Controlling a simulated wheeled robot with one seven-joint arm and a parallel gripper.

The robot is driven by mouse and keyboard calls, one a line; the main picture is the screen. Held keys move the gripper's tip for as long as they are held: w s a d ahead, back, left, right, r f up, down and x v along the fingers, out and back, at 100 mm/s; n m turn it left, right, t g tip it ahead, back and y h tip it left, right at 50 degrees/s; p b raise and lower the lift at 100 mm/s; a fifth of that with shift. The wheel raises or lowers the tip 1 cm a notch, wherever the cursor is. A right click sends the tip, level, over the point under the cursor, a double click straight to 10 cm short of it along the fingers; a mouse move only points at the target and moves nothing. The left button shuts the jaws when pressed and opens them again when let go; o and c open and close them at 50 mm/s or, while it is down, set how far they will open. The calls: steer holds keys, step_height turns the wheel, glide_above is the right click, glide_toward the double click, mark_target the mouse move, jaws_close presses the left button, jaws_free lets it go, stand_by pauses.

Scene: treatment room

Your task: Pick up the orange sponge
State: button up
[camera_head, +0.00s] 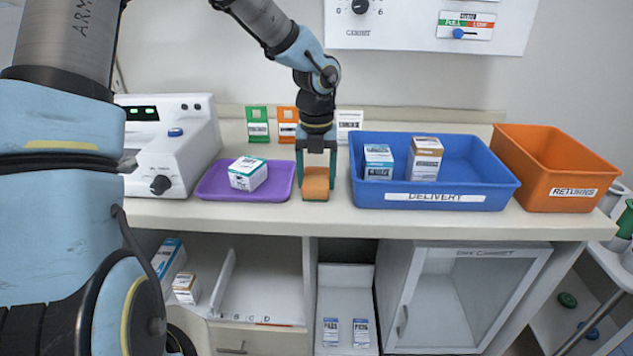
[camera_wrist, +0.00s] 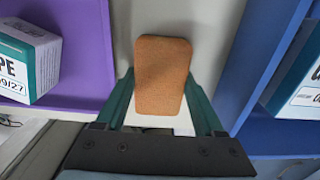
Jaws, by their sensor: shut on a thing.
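The orange sponge (camera_head: 316,186) is a small block with a dark green lower layer, on the counter between the purple tray and the blue bin. My gripper (camera_head: 316,170) points down over it, with a finger on each side. In the wrist view the sponge (camera_wrist: 162,75) sits between the two green fingers of my gripper (camera_wrist: 164,105), which are shut on it. I cannot tell whether its underside touches the counter.
The purple tray (camera_head: 212,187) with a white-and-green box (camera_head: 248,173) is close on the left. The blue delivery bin (camera_head: 480,182) with two boxes is close on the right. An orange returns bin (camera_head: 549,190) stands farther right. Small coloured cards stand behind.

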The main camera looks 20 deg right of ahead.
mark_target(316, 177)
step_height(316, 177, up, 10)
stand_by(0.5)
